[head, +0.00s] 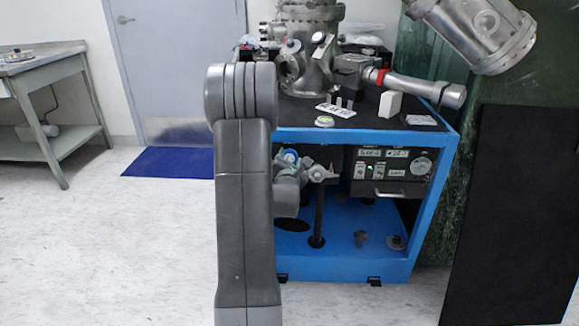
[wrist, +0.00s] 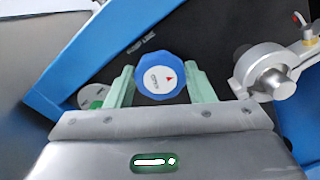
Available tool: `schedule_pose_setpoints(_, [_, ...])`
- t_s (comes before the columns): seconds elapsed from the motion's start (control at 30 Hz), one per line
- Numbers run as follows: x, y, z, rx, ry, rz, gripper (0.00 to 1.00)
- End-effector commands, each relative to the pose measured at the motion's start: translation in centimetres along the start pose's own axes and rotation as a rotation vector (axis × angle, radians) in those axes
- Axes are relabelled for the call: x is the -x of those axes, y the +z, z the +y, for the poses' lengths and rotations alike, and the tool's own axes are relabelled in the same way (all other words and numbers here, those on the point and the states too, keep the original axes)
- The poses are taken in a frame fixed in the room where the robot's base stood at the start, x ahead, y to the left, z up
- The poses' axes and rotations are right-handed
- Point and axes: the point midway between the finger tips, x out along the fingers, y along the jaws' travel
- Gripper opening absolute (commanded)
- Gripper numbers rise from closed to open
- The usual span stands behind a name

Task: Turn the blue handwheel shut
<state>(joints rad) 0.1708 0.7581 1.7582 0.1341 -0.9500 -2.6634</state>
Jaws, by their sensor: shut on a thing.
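The blue handwheel (wrist: 148,87) lies between the two pale green fingers of my gripper (wrist: 160,76) in the wrist view. Its face carries a white disc with a red arrow mark and small lettering that I cannot read. The fingers are shut on its rim from left and right. In the head view, the blue handwheel (head: 288,155) shows small beside my arm, under the cart's top. My arm hides part of the wheel and gripper there.
A metal fitting (wrist: 268,75) stands close to the right finger in the wrist view. The blue cart frame (wrist: 75,62) runs along the left. In the head view, a control panel (head: 390,172) sits right of the wheel, and a dark panel (head: 515,215) stands at the far right.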

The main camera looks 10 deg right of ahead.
Motion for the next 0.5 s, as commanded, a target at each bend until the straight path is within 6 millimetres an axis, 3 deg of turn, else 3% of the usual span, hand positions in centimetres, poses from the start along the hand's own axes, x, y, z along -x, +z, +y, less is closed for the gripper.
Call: schedule_pose_setpoints(0.5, [0.03, -0.41, -0.44, -0.49, -0.001, -0.001, 0.26])
